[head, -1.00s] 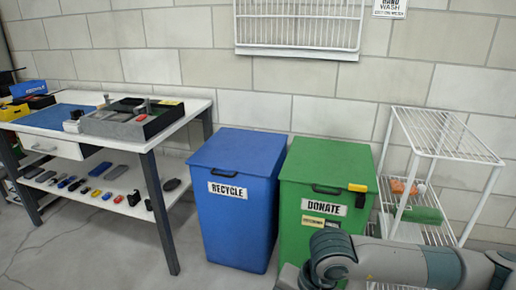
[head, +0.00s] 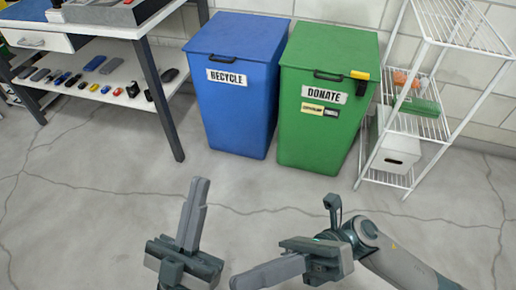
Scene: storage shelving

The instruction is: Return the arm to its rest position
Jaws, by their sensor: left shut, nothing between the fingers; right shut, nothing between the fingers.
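My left gripper (head: 199,186) is low in the head view, over the floor in front of the bins. Its fingers point up the picture, are shut and hold nothing. My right gripper (head: 241,281) is lower, at the bottom edge right of it. Its fingers point left, are shut and empty. My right arm comes in from the lower right corner. Most of my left arm is out of view. Both grippers appear clear of the bins, the table and the rack.
A blue recycle bin (head: 235,110) and a green donate bin (head: 320,135) stand closed against the wall. A white wire rack (head: 455,60) is at right, a white table (head: 120,27) with a lower shelf of small items at left. The cracked grey floor (head: 90,200) in front is clear.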

